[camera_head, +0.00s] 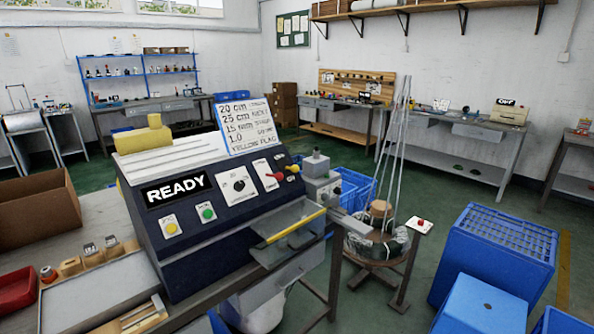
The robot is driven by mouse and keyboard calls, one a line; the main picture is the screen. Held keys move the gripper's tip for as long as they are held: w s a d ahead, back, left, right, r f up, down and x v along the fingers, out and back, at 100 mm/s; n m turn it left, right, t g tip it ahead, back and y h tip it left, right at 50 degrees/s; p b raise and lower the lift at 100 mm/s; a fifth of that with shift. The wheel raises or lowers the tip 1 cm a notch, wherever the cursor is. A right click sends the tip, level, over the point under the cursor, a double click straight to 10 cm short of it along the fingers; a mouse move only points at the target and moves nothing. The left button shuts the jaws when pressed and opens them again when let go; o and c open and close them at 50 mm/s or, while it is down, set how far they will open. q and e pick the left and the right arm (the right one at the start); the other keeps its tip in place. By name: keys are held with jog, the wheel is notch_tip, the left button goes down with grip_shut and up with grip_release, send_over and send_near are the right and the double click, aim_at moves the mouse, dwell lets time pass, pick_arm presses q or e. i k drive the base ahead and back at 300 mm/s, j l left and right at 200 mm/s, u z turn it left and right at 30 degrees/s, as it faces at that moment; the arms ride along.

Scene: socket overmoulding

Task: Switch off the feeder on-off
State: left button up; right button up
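Neither of my grippers shows in the head view. No switch can be read as the feeder on-off. A dark blue machine (165,250) stands on the bench, with a lit READY display (178,190). Its sloped panel has a yellow button (171,228), a green button (207,212), a black rotary knob (239,184) and a red-handled switch (273,178). The labels are too small to read. Right of the machine, a wire coil (376,243) sits on a round stand. Beside it, a white box with a red button (421,223) tops a post.
A handwritten card (245,125) stands behind the panel. A cardboard box (38,218), red tray (17,289) and small parts are at left. Blue crates (500,250) and a blue stool (480,305) occupy the right floor. Green floor is clear between the post and the crates.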

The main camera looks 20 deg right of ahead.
aim_at(295, 168)
jog(key=i+l+u, duration=0.2)
jog(key=l, duration=0.2)
jog(key=l+u, duration=0.15)
jog(key=l, duration=0.3)
jog(key=i+l+u, duration=0.2)
jog(key=l, duration=0.25)
